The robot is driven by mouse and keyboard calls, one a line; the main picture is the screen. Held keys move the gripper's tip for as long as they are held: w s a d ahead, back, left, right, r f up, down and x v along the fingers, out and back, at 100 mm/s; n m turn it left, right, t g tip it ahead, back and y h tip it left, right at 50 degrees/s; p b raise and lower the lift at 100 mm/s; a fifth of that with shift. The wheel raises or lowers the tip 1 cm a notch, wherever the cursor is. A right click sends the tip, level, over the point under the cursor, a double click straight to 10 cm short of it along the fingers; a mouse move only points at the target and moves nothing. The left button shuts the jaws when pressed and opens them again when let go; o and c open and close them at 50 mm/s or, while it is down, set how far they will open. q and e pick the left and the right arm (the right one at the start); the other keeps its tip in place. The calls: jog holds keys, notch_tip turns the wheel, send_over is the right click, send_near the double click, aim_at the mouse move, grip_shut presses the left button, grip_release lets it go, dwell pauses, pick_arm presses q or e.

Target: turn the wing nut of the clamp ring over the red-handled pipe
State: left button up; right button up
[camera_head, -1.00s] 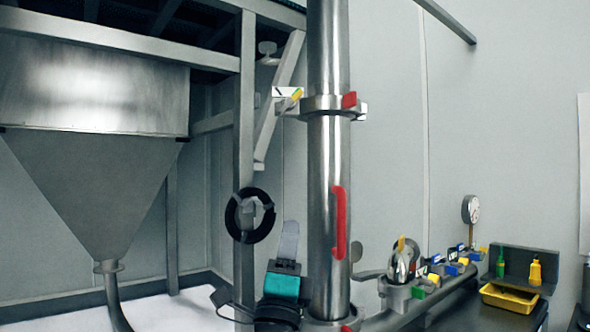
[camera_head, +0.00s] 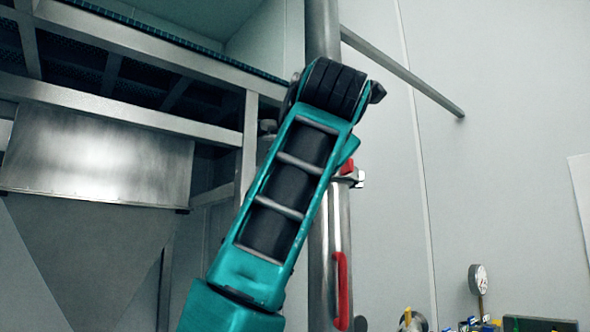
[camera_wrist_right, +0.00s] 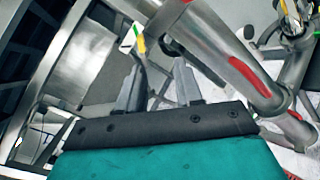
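The upright steel pipe (camera_head: 322,35) has a red handle (camera_head: 342,290) low on its right side. Part of the clamp ring (camera_head: 357,179), with a red piece on it, shows beside my raised teal arm, which covers the rest. The wing nut's side is hidden there. In the right wrist view, the red-handled pipe (camera_wrist_right: 222,50) runs diagonally at the upper right. My right gripper (camera_wrist_right: 157,66) has its two grey fingers apart with a gap between them. A yellow, green and white piece (camera_wrist_right: 139,40), apparently the wing nut, lies near the left fingertip; contact is unclear. My left gripper is not identifiable.
A steel hopper (camera_head: 95,155) and its frame stand at the left. A diagonal bar (camera_head: 405,75) runs behind the pipe at the upper right. A gauge (camera_head: 478,280) and small coloured parts are low on the right.

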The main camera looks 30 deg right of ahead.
jog(key=w+d+r+t+y+p, duration=0.1)
jog(key=w+d+p, duration=0.1)
jog(key=w, duration=0.8)
jog(key=shift+w+d+r+n+y, duration=0.3)
jog(key=shift+d+r+y, duration=0.1)
jog(key=shift+d, duration=0.35)
grip_shut()
